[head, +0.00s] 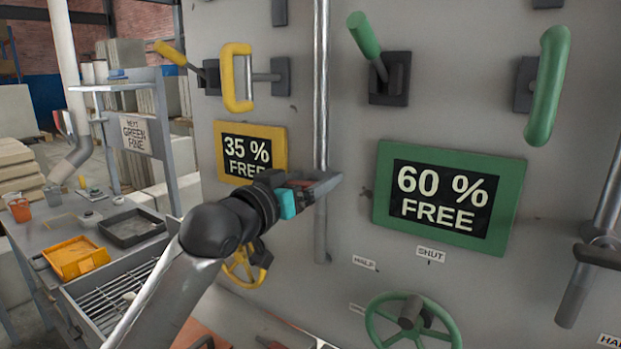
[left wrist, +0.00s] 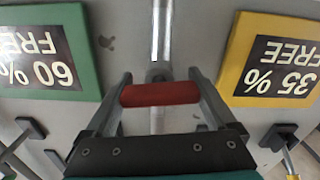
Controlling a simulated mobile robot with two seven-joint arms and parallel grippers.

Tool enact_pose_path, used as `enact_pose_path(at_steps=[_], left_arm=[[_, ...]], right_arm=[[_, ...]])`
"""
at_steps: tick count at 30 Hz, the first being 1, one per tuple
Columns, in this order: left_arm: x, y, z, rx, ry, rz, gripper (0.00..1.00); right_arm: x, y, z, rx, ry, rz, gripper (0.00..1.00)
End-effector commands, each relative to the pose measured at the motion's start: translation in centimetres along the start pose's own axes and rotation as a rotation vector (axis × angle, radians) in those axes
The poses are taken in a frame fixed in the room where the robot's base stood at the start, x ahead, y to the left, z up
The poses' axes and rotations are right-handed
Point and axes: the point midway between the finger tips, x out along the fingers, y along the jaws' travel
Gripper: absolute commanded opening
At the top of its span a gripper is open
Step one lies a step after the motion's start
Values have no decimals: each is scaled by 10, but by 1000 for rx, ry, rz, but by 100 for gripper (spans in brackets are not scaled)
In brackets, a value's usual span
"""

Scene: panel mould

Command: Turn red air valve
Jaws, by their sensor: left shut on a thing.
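The red air valve handle (left wrist: 160,94) lies crosswise between the two fingers of my left gripper (left wrist: 162,88) in the left wrist view. The gripper is shut on it, with a finger on each end. It sits at a vertical metal pipe (left wrist: 162,35). In the head view my left gripper (head: 318,186) reaches in front of the same pipe (head: 321,90), between the yellow and green signs. Only a small bit of the red handle (head: 300,184) shows there, and the valve body is mostly hidden. My right gripper is in neither view.
A yellow 35 % sign (head: 220,150) is left of the pipe, and a green 60 % sign (head: 510,185) is right. Yellow and green levers stick out above. A yellow handwheel (head: 232,268) and a green handwheel (head: 450,325) sit below. A cluttered bench stands at left.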

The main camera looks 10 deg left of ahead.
Motion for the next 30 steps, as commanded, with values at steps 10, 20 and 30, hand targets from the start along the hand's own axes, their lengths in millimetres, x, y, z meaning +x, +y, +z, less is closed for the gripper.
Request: enact_pose_path(at_steps=[10, 20, 30], left_arm=[[0, 1, -1, 150, -2, 0, 34], [0, 1, 0, 155, -1, 0, 96], [-1, 1, 0, 152, -1, 0, 100]], right_arm=[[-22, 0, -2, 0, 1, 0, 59], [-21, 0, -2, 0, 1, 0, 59], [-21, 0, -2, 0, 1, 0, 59]])
